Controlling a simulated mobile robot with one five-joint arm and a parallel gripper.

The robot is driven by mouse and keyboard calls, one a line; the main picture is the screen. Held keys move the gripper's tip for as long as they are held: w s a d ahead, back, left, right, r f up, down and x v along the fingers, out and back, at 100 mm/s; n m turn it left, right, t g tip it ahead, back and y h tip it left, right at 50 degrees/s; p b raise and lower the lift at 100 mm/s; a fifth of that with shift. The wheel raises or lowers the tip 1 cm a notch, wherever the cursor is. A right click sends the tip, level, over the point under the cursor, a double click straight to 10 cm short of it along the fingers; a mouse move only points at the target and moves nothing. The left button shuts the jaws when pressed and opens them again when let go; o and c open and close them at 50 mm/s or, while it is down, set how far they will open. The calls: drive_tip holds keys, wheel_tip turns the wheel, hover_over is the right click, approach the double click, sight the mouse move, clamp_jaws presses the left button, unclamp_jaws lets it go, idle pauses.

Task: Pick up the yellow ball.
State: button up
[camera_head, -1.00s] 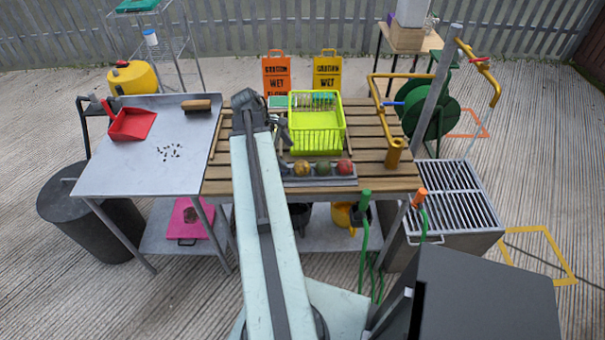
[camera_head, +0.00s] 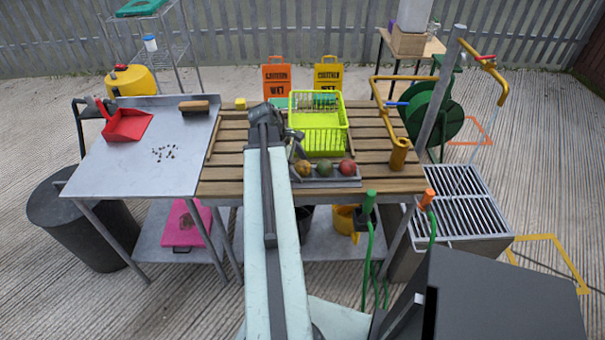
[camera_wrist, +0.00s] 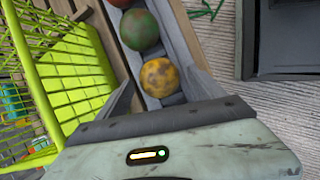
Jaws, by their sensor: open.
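The yellow ball (camera_head: 304,170) is scuffed and sits at the left end of a row of balls in a grey tray (camera_head: 324,182) on the slatted wooden table. In the wrist view the yellow ball (camera_wrist: 160,77) lies just ahead of my gripper (camera_wrist: 165,90), between the two dark fingers in the picture. My gripper is open and empty; whether the fingers are level with the ball, I cannot tell. In the head view my gripper (camera_head: 290,138) is left of and behind the ball. A green ball (camera_head: 325,168) and a red ball (camera_head: 347,167) sit to its right.
A lime-green wire basket (camera_head: 322,141) stands right behind the tray, close to my gripper on the left in the wrist view. A steel table with a red dustpan (camera_head: 127,125) and a brush (camera_head: 195,106) is at left. A slotted grill (camera_head: 455,203) is at right.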

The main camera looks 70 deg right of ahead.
sight(299, 163)
drive_tip(key=shift+r, duration=0.1)
drive_tip(key=c, duration=1.4)
wheel_tip(299, 163, up, 10)
drive_tip(key=p, duration=1)
drive_tip(key=shift+r, duration=0.2)
